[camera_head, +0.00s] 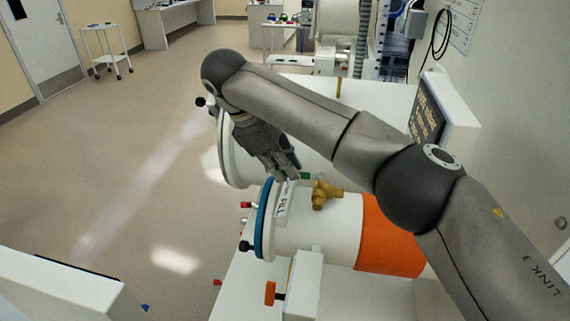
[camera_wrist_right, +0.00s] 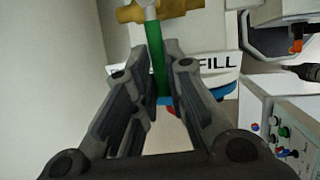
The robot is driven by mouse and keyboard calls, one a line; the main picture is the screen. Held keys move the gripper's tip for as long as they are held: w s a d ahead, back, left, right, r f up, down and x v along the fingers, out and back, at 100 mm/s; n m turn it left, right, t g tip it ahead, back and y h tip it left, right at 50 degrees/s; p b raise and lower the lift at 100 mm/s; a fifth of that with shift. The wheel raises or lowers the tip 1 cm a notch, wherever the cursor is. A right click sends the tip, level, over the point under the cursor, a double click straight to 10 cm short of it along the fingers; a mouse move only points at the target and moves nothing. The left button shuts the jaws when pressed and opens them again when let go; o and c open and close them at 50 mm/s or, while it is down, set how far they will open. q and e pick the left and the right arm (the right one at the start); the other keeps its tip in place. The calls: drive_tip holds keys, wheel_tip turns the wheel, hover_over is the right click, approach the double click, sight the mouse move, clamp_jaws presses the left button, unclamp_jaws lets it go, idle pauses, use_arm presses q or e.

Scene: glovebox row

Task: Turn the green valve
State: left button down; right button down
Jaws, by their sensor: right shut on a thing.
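The green valve shows as a green lever handle (camera_wrist_right: 156,62) on a brass valve body (camera_wrist_right: 172,8) in the right wrist view. In the head view only a short bit of the green handle (camera_head: 305,176) shows beside the brass fitting (camera_head: 322,194) on top of the white cylinder. My right gripper (camera_head: 290,174) reaches down over the handle and hides most of it. In the wrist view my right gripper's fingers (camera_wrist_right: 161,62) lie on both sides of the green handle, shut on it. My left gripper is in neither view.
A FILL label (camera_head: 284,198) sits near the cylinder's blue ring (camera_head: 263,218). An orange band (camera_head: 385,240) wraps the cylinder. A display panel (camera_head: 428,112) stands behind my right arm. An orange knob (camera_head: 270,293) is in front. Open floor (camera_head: 130,170) lies to the left.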

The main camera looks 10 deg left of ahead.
idle(0.3)
drive_tip(key=c, duration=1.5)
unclamp_jaws()
drive_tip(key=shift+o, duration=0.2)
drive_tip(key=shift+a, duration=0.1)
